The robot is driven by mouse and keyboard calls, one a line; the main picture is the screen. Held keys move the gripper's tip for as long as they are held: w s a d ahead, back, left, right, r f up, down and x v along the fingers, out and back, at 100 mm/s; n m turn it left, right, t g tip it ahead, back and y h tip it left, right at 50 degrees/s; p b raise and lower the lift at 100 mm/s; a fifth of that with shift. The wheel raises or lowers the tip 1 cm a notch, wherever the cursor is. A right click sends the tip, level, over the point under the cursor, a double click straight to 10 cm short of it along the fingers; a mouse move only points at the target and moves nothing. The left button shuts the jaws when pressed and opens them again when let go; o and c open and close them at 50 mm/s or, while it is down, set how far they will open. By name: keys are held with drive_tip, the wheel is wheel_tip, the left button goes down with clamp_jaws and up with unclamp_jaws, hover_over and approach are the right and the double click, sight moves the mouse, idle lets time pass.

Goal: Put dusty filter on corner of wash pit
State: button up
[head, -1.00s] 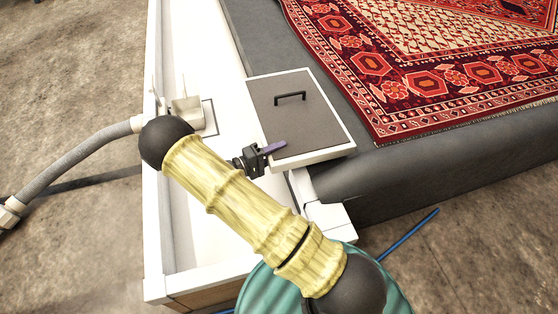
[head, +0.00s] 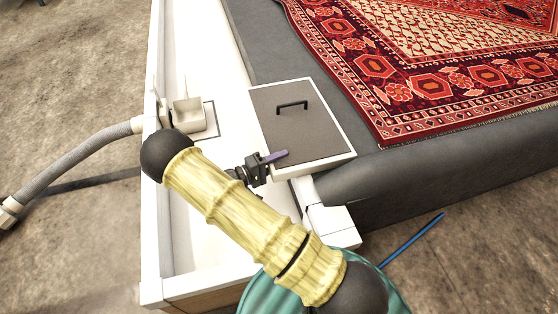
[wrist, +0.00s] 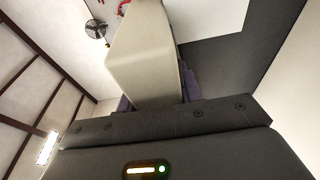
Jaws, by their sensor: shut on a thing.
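The dusty filter (head: 285,132) is a flat square panel with a grey-brown face, a white frame and a black handle. In the head view it is at the near left corner of the grey platform with the rug, overlapping the white trough edge. My gripper (head: 276,158), with purple fingers, is shut on the filter's near left edge. In the wrist view a pale block-like part of the filter (wrist: 142,60) is between the purple fingers.
A red patterned rug (head: 430,75) lies on the grey platform (head: 262,50). A white box-like fitting (head: 189,116) sits in the trough, with a grey hose (head: 75,160) outside. A teal ribbed container (head: 262,296) is near the bottom. A blue rod (head: 412,240) lies on the floor.

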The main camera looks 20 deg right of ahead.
drive_tip(key=o, duration=1.3)
drive_tip(key=shift+c, duration=0.2)
drive_tip(key=shift+a+r, duration=0.1)
drive_tip(key=shift+r, duration=0.05)
drive_tip(key=shift+s+a+p, duration=0.1)
drive_tip(key=shift+a+p, duration=0.25)
drive_tip(key=p+v, duration=0.4)
drive_tip(key=v, duration=0.7)
